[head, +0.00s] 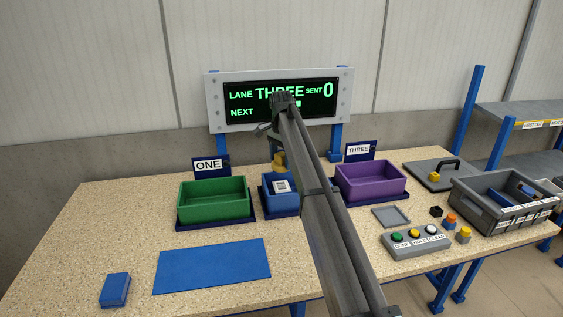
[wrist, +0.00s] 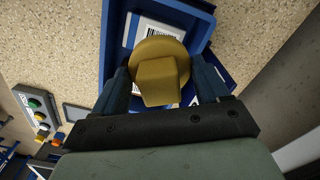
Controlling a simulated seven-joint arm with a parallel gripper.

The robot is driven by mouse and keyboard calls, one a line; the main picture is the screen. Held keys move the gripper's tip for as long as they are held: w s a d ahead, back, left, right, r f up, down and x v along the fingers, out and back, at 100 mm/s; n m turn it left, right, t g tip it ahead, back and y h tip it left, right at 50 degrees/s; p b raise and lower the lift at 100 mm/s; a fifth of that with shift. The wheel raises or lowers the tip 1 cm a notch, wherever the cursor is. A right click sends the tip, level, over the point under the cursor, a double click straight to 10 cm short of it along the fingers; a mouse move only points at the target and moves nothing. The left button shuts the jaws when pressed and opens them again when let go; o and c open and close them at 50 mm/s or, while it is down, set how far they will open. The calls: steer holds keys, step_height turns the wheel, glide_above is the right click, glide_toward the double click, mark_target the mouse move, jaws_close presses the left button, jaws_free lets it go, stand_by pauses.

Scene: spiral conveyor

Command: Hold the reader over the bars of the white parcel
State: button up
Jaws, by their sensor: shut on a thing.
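The white parcel (head: 282,187) lies in the blue bin (head: 268,206) between the green and purple bins. My gripper (wrist: 163,76) is shut on the yellow reader (wrist: 158,82), a round disc with a blocky grip, one finger on each side. In the wrist view the reader overlaps the parcel and hides much of it. In the head view the reader (head: 279,161) is above the back of the blue bin, and my arm hides part of that bin.
A green bin (head: 213,203) marked ONE stands left, a purple bin (head: 371,184) marked THREE right. The sign (head: 240,103) reads LANE THREE, SENT 0. A button box (head: 416,242) and grey crate (head: 500,212) are at right. A blue mat (head: 212,266) and blue block (head: 115,290) lie in front.

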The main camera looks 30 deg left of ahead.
steer(key=o, duration=0.4)
steer(key=shift+c, duration=0.2)
steer(key=c, duration=0.4)
steer(key=shift+o, duration=0.2)
